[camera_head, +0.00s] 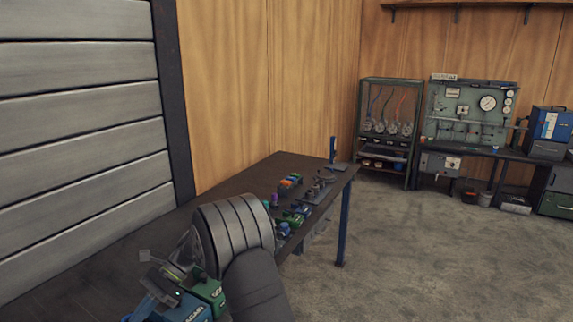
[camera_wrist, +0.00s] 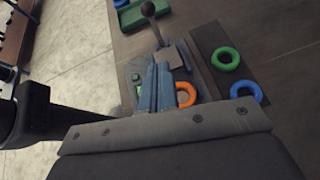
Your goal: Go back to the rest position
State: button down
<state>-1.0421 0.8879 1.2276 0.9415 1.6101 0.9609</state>
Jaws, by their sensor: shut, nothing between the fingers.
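My gripper (camera_wrist: 156,88) is in the middle of the wrist view, its blue-grey fingers together with nothing seen between them. It is over the dark table (camera_wrist: 285,45); its height above the top is hard to judge. An orange ring (camera_wrist: 187,98) lies just right of the fingers and is partly hidden by my wrist's front edge. A green ring (camera_wrist: 225,59) and a blue ring (camera_wrist: 246,89) lie farther right on a dark plate. In the head view, I cannot make out the fingers clearly, and a large grey ribbed part of my arm covers some of the table.
Several small coloured parts stand along the table (camera_head: 252,172) in the head view. A grey slatted shutter (camera_head: 80,110) flanks it on the left; open floor (camera_head: 430,250) lies right.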

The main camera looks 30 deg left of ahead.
jog(key=shift+v, duration=2.35)
